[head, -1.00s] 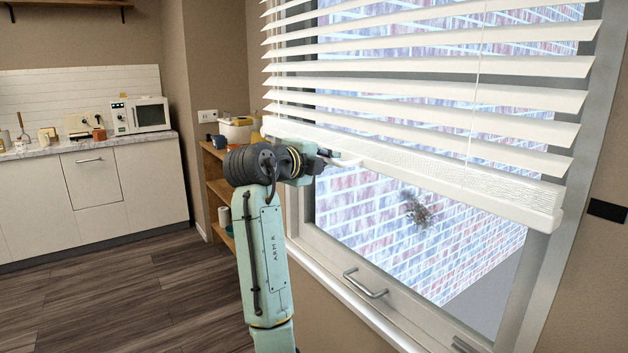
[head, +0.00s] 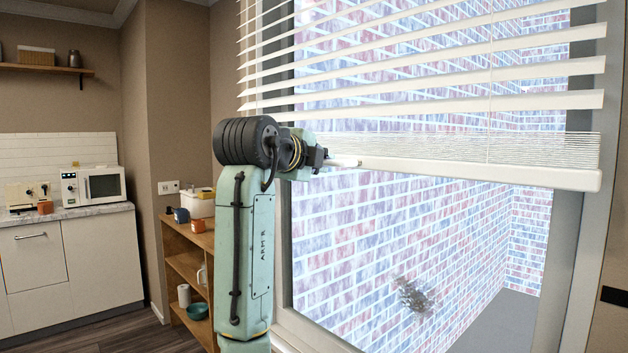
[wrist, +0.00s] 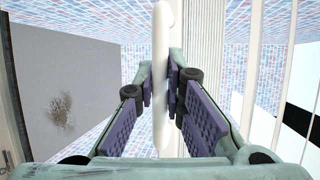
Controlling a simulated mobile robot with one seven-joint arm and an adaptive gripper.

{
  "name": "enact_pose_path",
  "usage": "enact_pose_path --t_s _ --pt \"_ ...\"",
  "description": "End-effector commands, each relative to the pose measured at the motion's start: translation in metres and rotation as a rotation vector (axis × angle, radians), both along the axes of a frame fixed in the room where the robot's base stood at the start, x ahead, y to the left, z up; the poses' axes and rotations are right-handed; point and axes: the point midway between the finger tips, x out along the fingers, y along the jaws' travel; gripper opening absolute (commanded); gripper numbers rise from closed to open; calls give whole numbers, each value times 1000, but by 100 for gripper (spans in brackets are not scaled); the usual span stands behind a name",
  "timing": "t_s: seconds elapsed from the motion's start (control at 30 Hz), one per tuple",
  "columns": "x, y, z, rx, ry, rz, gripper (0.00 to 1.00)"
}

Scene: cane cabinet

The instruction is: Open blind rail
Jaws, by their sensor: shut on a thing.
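The white blind hangs in front of the window, with open slats above and its bottom rail (head: 480,173) below a stack of gathered slats (head: 500,146). My gripper (head: 338,162) is at the left part of the rail, at about the rail's height. The rail's left end is hidden behind my arm.
The window glass below the rail shows a brick wall (head: 410,235) outside. A wooden shelf (head: 184,262) with containers stands left of my arm. A counter with a microwave (head: 93,186) is farther left.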

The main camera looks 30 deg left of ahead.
Motion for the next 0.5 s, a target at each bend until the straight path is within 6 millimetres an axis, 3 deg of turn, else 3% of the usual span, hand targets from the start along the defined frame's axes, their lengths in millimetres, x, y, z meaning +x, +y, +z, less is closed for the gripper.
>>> enact_pose_path --t_s 0.13,0.5 --pt "0 -1 9 0 0 3 0" --pt "0 -1 10 -1 0 2 0"
